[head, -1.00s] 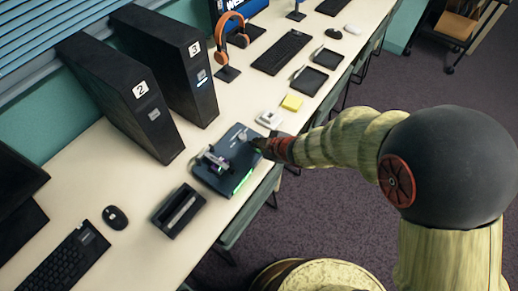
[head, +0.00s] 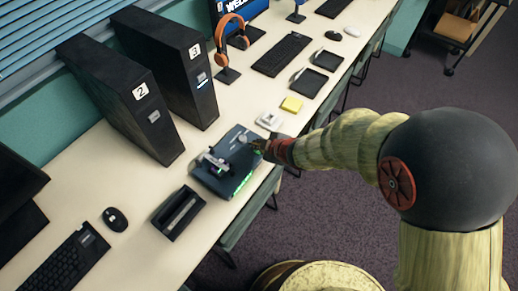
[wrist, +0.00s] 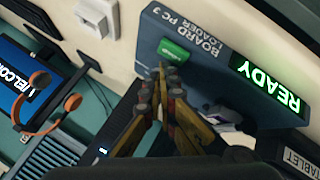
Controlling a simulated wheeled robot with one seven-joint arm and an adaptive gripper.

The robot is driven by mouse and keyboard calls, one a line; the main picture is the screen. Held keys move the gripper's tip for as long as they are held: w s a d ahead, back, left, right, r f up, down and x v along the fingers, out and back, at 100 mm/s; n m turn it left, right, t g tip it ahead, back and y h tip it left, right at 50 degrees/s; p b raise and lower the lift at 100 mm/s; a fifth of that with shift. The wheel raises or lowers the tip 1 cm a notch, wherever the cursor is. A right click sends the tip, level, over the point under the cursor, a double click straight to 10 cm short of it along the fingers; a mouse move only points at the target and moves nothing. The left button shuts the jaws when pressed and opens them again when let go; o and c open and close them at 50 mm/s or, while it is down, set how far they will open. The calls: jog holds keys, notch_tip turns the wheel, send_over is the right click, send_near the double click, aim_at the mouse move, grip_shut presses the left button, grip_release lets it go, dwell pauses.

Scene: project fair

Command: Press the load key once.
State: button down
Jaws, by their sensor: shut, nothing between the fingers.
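The loader (head: 240,140) is a dark blue-grey box on the long table. In the wrist view its face (wrist: 205,75) reads "BOARD PC 3 LOADER", and a lit green display (wrist: 268,84) reads "READY". A green key (wrist: 174,51) sits beside the lettering. My gripper (wrist: 164,68) is shut and empty, its tips at the key's lower edge in that view. I cannot tell whether they touch it. In the head view my gripper (head: 258,146) is over the loader's right end, and the key is not clear there.
Two black towers marked 2 (head: 140,105) and 3 (head: 190,75) stand behind the loader. A black open tray (head: 179,212) lies to its left. A white device (head: 269,120) and yellow notes (head: 291,104) lie beyond it. A grey-white fixture (head: 214,163) sits on the loader.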

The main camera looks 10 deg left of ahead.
jog(key=shift+f+b, duration=0.3)
jog(key=shift+f, duration=0.15)
jog(key=shift+f+b, duration=0.3)
jog(key=shift+f, duration=0.1)
dwell(0.8)
jog(key=shift+r, duration=0.1)
jog(key=shift+r+p, duration=0.75)
jog(key=shift+p, duration=0.1)
jog(key=shift+r, duration=0.1)
notch_tip(320, 180, up, 5)
jog(key=p, duration=0.5)
dwell(0.8)
